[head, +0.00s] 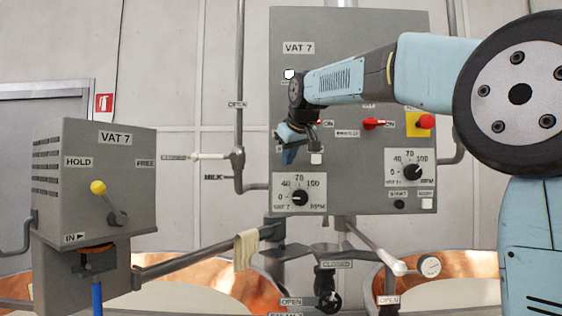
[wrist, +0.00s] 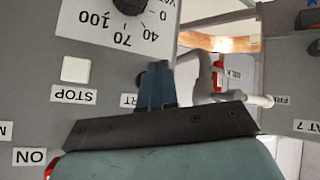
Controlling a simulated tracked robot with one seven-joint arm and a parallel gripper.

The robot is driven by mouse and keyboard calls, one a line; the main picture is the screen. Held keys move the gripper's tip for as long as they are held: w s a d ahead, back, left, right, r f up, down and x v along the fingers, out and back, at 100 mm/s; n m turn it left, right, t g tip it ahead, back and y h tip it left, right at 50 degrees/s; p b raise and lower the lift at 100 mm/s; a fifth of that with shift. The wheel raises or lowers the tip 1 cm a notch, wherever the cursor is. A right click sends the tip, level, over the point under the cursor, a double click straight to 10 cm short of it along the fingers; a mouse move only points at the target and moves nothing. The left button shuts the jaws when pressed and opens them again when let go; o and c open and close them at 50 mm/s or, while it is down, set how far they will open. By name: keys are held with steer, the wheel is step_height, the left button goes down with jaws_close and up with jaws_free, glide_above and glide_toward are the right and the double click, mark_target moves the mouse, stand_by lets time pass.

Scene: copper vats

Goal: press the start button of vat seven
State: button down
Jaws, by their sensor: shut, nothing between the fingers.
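The grey control panel (head: 350,60) carries a VAT 7 label at its upper left. A black dial (head: 299,197) marked VAT 7 RPM sits at its lower left; it shows upside down in the wrist view (wrist: 130,4). The white stop button (head: 316,158) is above the dial, and also shows in the wrist view (wrist: 75,70). Contact cannot be told.
A second dial (head: 412,171), with a black start button (head: 399,204) and white stop button (head: 427,203), is at the panel's right. A red emergency button (head: 425,121) is above. A VAT 7 lever box (head: 130,180) stands left. Pipes and copper vats lie below.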

steer(key=shift+w, duration=0.7)
steer(key=shift+w, duration=0.15)
stand_by(1.6)
steer(key=shift+w, duration=0.2)
steer(key=shift+w, duration=0.5)
stand_by(0.8)
steer(key=shift+s, duration=0.15)
stand_by(0.3)
steer(key=shift+s, duration=0.75)
steer(key=shift+s, duration=2.55)
